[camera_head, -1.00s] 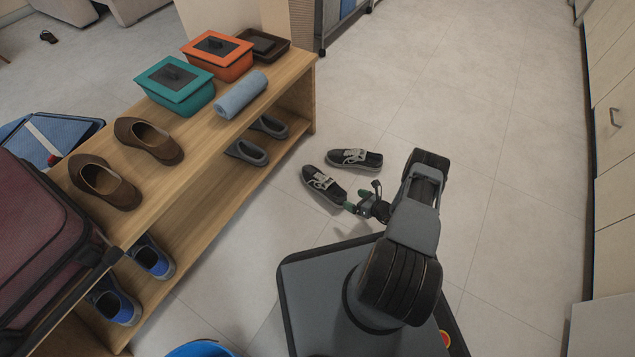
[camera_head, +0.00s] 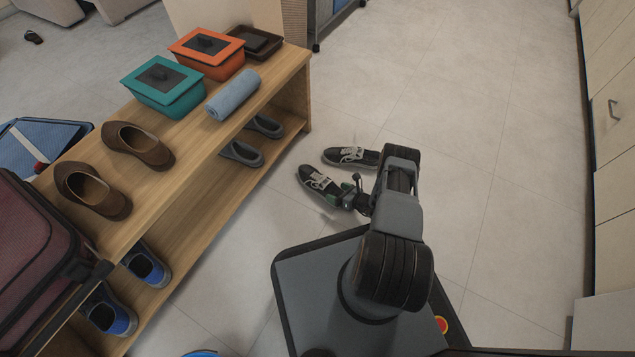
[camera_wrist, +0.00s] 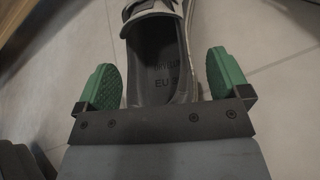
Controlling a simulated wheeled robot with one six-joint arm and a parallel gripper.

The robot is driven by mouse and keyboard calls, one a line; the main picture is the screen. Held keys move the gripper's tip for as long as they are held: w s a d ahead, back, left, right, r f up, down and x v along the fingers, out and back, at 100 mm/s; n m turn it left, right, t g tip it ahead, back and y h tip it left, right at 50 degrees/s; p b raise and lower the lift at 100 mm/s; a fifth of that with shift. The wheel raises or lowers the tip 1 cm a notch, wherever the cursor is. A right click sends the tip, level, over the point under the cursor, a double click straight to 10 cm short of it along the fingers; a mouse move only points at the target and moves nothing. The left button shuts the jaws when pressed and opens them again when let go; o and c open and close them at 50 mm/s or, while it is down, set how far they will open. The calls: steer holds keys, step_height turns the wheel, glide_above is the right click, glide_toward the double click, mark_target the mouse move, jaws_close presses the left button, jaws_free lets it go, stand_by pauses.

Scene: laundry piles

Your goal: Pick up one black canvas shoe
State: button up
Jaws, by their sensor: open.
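Two black canvas shoes with pale laces lie on the tiled floor right of the wooden rack. The nearer black canvas shoe (camera_head: 318,182) is at my gripper (camera_head: 352,193). The farther black canvas shoe (camera_head: 352,156) lies just behind it, partly covered by my arm. In the wrist view, the nearer shoe's open heel and insole (camera_wrist: 155,55) lie between the two green fingers of my gripper (camera_wrist: 165,80). The fingers stand apart, one on each side of the shoe, with a gap visible at least on the right. The shoe's toe is cut off by the frame's top.
The wooden rack (camera_head: 218,174) holds brown shoes (camera_head: 139,145), a teal box (camera_head: 163,86), an orange box (camera_head: 207,52) and a rolled blue towel (camera_head: 233,95). Grey shoes (camera_head: 242,153) and blue shoes (camera_head: 146,265) sit on its lower shelf. The floor (camera_head: 480,140) to the right is clear.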

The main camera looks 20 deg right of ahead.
steer(key=c, duration=1.2)
steer(key=shift+r, duration=0.1)
